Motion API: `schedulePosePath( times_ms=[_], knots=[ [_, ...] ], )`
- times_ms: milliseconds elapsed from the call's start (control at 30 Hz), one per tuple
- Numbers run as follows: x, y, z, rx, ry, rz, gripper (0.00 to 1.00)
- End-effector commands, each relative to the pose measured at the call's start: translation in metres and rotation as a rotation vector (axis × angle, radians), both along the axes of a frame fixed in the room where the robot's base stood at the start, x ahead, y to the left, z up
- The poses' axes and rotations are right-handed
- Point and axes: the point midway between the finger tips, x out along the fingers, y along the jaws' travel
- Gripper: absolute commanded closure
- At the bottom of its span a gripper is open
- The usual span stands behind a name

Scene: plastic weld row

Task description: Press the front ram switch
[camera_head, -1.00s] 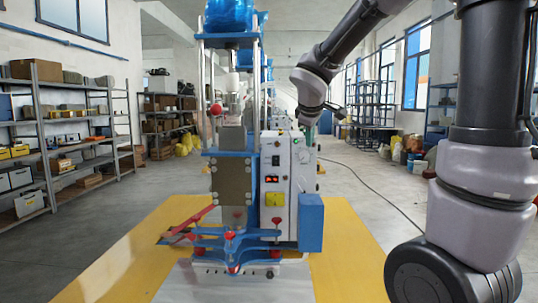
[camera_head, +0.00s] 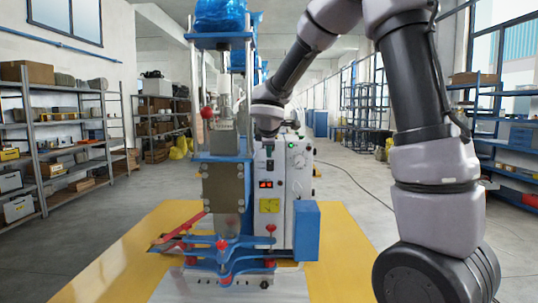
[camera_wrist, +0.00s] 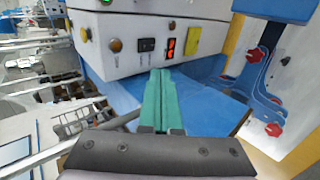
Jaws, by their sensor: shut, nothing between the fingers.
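The white control box (camera_head: 298,190) of the press stands upright behind the blue clamp frame. Its panel carries a black switch (camera_wrist: 146,44), beside a lit red display (camera_wrist: 171,47) and a yellow label (camera_wrist: 194,40). An orange round button (camera_wrist: 116,45) sits on the other side of the switch. Which control is the front ram switch is not labelled legibly. My gripper (camera_wrist: 160,73) has its green fingers together, empty, pointing at the panel just below the switch and display in the wrist view. Contact cannot be judged.
The press column with its blue clamp frame (camera_head: 222,252) and red knobs stands left of the box. A blue box (camera_head: 306,230) is fixed at the right. Yellow floor (camera_head: 345,260) surrounds the machine. Shelves (camera_head: 60,135) line the left wall; the aisle is open.

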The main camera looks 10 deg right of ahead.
Motion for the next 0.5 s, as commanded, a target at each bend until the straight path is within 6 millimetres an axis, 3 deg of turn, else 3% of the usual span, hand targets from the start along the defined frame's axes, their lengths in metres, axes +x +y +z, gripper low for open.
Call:
schedulePosePath(
  times_ms=[400, 500],
  knots=[
    [0.064, -0.013, -0.059, -0.002, 0.004, 0.000, 1.00],
    [0.081, -0.017, -0.053, 0.002, 0.000, -0.005, 1.00]
  ],
)
